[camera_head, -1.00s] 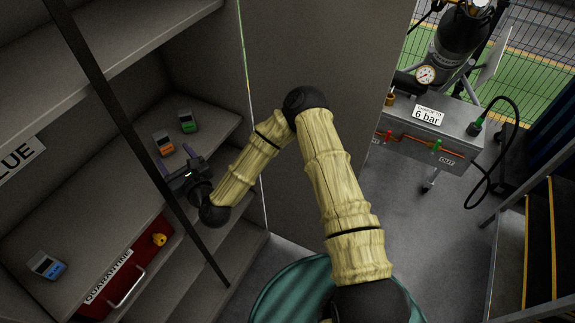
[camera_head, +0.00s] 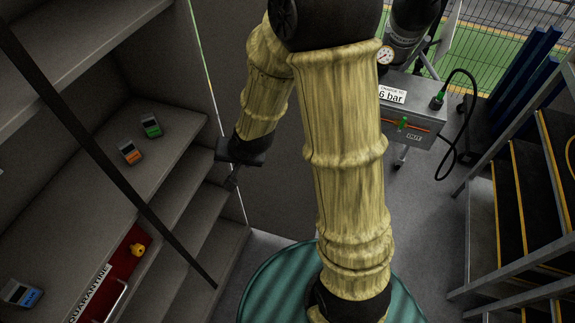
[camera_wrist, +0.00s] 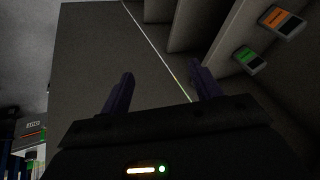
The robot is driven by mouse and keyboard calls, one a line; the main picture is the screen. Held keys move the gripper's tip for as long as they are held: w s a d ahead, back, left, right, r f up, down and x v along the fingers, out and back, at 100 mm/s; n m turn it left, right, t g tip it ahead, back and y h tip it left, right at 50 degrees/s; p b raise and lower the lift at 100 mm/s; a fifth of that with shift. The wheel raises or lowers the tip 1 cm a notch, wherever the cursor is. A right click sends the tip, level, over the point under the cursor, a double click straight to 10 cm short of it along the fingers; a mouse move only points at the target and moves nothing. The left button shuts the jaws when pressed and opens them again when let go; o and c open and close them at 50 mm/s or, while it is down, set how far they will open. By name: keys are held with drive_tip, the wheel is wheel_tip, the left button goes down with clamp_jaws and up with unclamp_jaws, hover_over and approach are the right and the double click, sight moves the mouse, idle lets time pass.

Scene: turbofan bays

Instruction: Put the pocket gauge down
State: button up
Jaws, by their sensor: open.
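Three pocket gauges rest on the grey shelf (camera_head: 75,205): an orange one (camera_head: 130,152), a green one (camera_head: 151,126) behind it, and a blue one (camera_head: 22,293) at the front left. The orange gauge (camera_wrist: 282,21) and the green gauge (camera_wrist: 249,60) also show at the upper right of the wrist view. My gripper (camera_head: 232,182) hangs to the right of the shelf, apart from all three gauges. In the wrist view my gripper (camera_wrist: 161,76) has its two fingers spread with nothing between them.
A red quarantine box (camera_head: 120,262) with a yellow knob (camera_head: 138,250) sits below the shelf's front edge. A dark diagonal post (camera_head: 95,150) crosses before the shelves. A grey pressure cart (camera_head: 412,125) stands right, with yellow-edged steps (camera_head: 520,220) beyond.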

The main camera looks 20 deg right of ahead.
drive_tip(key=s+d+r+n+g+h, duration=0.2)
drive_tip(key=s+d+r, duration=0.4)
drive_tip(key=s+d, duration=0.4)
drive_tip(key=shift+s+d+n+g, duration=0.2)
drive_tip(key=shift+s+n+g, duration=0.3)
drive_tip(key=shift+n, duration=0.5)
